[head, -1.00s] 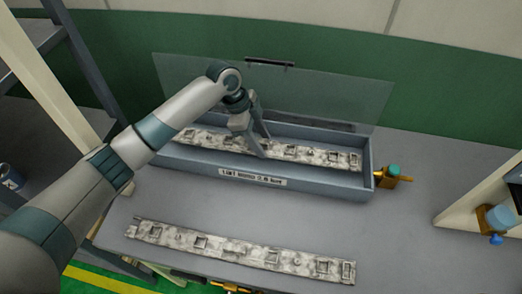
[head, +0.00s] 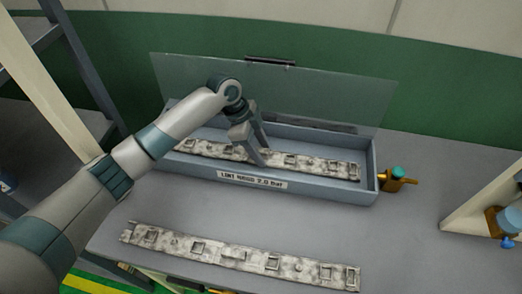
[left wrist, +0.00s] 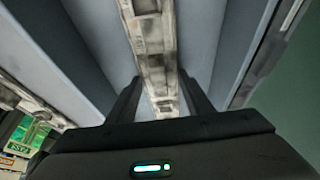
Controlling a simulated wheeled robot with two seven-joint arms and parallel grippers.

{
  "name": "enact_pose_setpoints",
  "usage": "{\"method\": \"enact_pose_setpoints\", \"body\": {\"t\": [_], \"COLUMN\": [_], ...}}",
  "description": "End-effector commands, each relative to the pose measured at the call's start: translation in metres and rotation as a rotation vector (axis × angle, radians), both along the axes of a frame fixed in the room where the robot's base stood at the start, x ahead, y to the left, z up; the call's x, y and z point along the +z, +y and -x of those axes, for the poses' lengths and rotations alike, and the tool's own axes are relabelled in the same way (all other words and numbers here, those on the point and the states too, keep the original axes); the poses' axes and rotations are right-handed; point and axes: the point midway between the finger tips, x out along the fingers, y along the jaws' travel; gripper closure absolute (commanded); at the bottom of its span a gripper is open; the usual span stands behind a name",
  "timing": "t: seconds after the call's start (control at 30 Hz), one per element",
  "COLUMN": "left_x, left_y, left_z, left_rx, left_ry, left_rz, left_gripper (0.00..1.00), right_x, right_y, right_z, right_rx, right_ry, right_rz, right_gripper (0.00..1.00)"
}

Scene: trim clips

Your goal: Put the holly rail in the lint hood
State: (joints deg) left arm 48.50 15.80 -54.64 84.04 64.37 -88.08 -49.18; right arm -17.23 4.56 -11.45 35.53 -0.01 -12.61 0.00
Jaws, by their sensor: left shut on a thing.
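A long mottled grey-white rail (head: 315,164) with square clips along it lies lengthwise inside the lint hood (head: 335,191), a blue-grey open-topped trough with a label on its front. My left gripper (head: 258,160) reaches down into the hood and is shut on this rail near its middle. The rail also shows between the fingers in the left wrist view (left wrist: 153,50). Whether it rests fully on the hood's floor I cannot tell. A second, similar rail (head: 235,256) lies on the table in front. I cannot tell by looks which is the holly one. My right gripper is out of view.
The hood's clear lid (head: 330,92) stands open behind it, with a dark handle on top. A brass valve with a teal knob (head: 398,179) sticks out at the hood's right end. The grey table (head: 410,235) is clear at the right. A shelf frame stands at the left.

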Motion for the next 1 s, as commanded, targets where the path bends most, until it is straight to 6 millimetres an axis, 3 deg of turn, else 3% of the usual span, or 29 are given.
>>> {"method": "enact_pose_setpoints", "body": {"t": [0.17,0.2,0.27,0.3,0.67,1.0], "left_x": [-0.002,-0.003,-0.003,-0.003,0.000,0.028], "left_y": [0.000,0.000,0.000,0.000,0.000,0.010], "left_z": [0.000,0.000,0.000,0.000,0.000,-0.002], "left_rx": [0.000,0.000,0.000,0.000,0.000,0.001], "left_ry": [-0.001,0.000,0.000,0.000,-0.001,-0.001], "left_rz": [0.001,0.000,0.000,0.000,0.000,-0.001], "left_gripper": [0.85,0.51,0.37,0.35,0.35,0.35], "right_x": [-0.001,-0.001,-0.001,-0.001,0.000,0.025], "right_y": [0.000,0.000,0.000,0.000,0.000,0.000], "right_z": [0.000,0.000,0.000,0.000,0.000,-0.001], "right_rx": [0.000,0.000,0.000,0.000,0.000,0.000], "right_ry": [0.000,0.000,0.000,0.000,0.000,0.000], "right_rz": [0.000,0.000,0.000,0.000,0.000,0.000], "right_gripper": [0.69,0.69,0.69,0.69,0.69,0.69]}}
